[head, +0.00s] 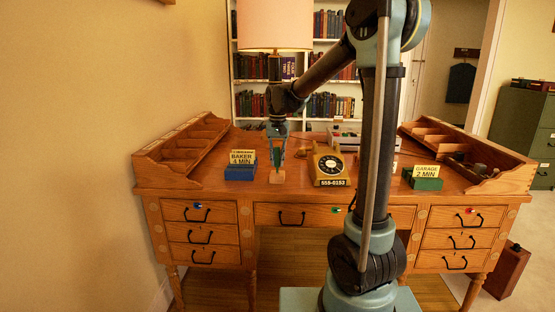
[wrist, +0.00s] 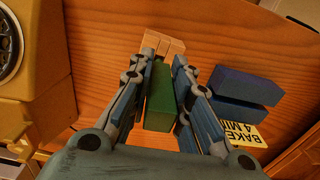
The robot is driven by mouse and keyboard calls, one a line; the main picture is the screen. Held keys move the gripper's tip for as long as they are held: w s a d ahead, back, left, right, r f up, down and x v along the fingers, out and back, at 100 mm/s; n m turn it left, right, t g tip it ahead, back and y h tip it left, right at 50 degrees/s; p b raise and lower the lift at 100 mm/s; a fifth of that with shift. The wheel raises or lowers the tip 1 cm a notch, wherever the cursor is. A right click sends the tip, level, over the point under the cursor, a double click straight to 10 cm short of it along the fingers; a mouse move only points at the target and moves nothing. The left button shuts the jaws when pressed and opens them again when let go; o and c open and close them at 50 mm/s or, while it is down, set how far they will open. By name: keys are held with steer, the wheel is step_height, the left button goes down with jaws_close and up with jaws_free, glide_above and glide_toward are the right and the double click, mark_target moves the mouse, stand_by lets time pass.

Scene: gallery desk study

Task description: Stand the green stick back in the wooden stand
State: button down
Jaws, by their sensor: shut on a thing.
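The green stick (wrist: 161,98) is between the two fingers of my gripper (wrist: 164,60) in the wrist view, and the fingers are shut on it. In the head view my gripper (head: 277,151) points down over the desk's front middle, with a bit of green between its fingers. The small wooden stand (wrist: 164,42) lies just past the fingertips in the wrist view. In the head view the stand (head: 277,177) is directly below my gripper. I cannot tell whether the stick's lower end touches the stand or is above it.
A blue block (head: 240,173) with a BAKER 4 MIN card stands close left of the stand. A yellow telephone (head: 329,166) is close on the right. A green block (head: 426,183) with a GARAGE card is farther right. Wooden organisers (head: 185,146) flank the desk.

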steer(key=shift+f, duration=1.3)
steer(key=c, duration=1.4)
jaws_free()
step_height(320, 180, up, 12)
steer(key=shift+d+f, duration=0.1)
steer(key=s+d+f+t, duration=0.1)
steer(key=s+d+f, duration=0.2)
steer(key=s+d, duration=0.45)
steer(key=s+d+f, duration=0.3)
steer(key=s+d, duration=0.4)
steer(key=s, duration=0.2)
steer(key=shift+t, duration=0.6)
steer(key=s+d+f, duration=0.2)
steer(key=s+f, duration=0.2)
steer(key=s, duration=0.1)
steer(key=s+d+f, duration=0.2)
steer(key=s+f, duration=0.2)
steer(key=f, duration=0.1)
steer(key=s+d+f, duration=0.2)
steer(key=s+f, duration=0.3)
steer(key=shift+s+d+f, duration=0.2)
steer(key=shift+s+d, duration=0.15)
steer(key=shift+d, duration=0.05)
